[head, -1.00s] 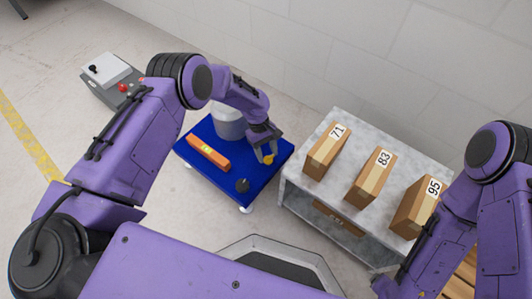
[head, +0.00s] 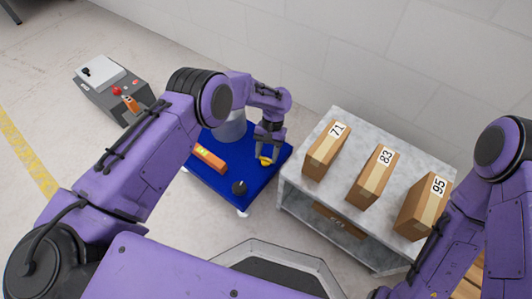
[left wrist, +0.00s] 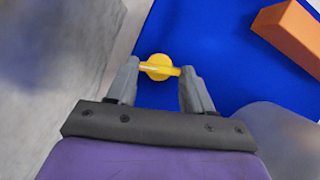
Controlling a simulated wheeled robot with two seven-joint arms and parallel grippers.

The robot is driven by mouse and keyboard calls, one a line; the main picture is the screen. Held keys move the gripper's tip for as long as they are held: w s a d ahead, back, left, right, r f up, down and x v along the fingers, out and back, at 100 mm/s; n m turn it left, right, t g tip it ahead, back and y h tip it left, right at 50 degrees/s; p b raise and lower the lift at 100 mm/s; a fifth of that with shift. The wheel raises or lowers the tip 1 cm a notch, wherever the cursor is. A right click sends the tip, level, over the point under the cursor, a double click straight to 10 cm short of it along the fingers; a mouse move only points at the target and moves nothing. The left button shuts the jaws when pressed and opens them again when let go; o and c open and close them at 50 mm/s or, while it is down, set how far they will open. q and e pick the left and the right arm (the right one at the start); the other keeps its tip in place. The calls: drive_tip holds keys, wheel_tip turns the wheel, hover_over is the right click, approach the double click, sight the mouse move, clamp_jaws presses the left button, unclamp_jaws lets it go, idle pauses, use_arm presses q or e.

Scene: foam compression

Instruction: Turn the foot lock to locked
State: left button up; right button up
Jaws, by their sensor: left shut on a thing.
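The foot lock looks to be the yellow knob (head: 265,161) with a bar handle at the right side of the blue cart (head: 217,197). In the left wrist view the round yellow knob (left wrist: 158,60) shows against the blue deck, its bar lying crosswise between the fingertips. My left gripper (head: 268,152) is above it, shut on the bar, with one finger at each end (left wrist: 158,70). Any lock marking is not legible. My right gripper is out of view; only its arm shows at the right.
An orange block (head: 210,159), a grey cylinder (head: 230,126) and a black knob (head: 239,187) are on the cart. A marble-topped table (head: 335,191) with boxes 71, 83 and 95 stands close on the right. A grey control box (head: 108,92) is at the back left.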

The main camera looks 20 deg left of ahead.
use_arm(q)
drive_tip(key=shift+d+m+y, duration=0.15)
drive_tip(key=shift+m+y, duration=0.35)
drive_tip(key=shift+m, duration=1)
drive_tip(key=o, duration=1)
drive_tip(key=shift+o, duration=0.2)
drive_tip(key=p+v, duration=0.3)
drive_tip(key=v, duration=0.7)
drive_tip(key=shift+d+r, duration=0.15)
drive_tip(key=shift+r, duration=0.15)
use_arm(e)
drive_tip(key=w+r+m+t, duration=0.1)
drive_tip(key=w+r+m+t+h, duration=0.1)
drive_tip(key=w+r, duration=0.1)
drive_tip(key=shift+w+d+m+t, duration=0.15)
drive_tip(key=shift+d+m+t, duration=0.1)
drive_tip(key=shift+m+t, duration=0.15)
use_arm(q)
drive_tip(key=shift+s, duration=0.1)
